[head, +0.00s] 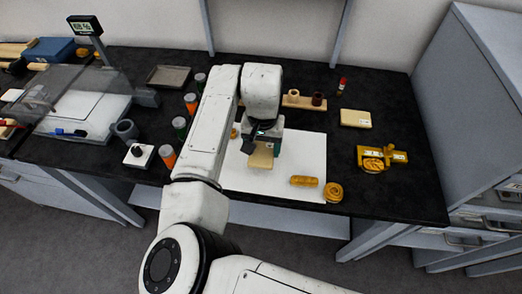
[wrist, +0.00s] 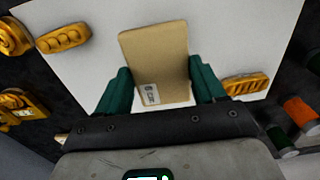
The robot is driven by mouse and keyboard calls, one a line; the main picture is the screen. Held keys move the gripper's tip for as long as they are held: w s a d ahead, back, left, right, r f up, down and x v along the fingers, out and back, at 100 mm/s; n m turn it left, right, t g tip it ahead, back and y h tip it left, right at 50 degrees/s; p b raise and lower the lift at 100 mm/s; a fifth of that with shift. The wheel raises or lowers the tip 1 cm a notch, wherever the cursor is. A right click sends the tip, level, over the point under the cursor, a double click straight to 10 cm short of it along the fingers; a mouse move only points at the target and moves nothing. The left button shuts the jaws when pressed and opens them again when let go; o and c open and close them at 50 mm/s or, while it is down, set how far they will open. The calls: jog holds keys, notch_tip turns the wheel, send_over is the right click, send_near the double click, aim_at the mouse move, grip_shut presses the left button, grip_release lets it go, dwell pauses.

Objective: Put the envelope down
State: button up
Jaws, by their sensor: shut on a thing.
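The envelope (wrist: 158,58) is tan, with a small printed label near its lower left corner in the wrist view. My gripper (wrist: 160,88) has green fingers, one at each side of the envelope, and is shut on it. In the head view the envelope (head: 261,156) shows below my gripper (head: 263,146), over the white sheet (head: 240,180) on the black bench. I cannot tell how high it is above the sheet.
Gilt pieces (head: 304,181) and (head: 333,192) lie at the sheet's right front. A yellow holder with a gilt piece (head: 373,164) and a tan block (head: 355,118) stand farther right. Orange and green jars (head: 168,156) line the left. Bare black bench (head: 340,145) lies right of the sheet.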

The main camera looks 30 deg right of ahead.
aim_at(261, 148)
jog(key=shift+w+f, duration=0.2)
jog(key=shift+w+f+p, duration=0.15)
jog(key=shift+f+p, duration=0.35)
jog(key=shift+f, duration=1.3)
jog(key=shift+f, duration=0.1)
jog(key=o, duration=1)
notch_tip(261, 148, up, 12)
jog(key=shift+r+b, duration=0.15)
jog(key=shift+b, duration=0.8)
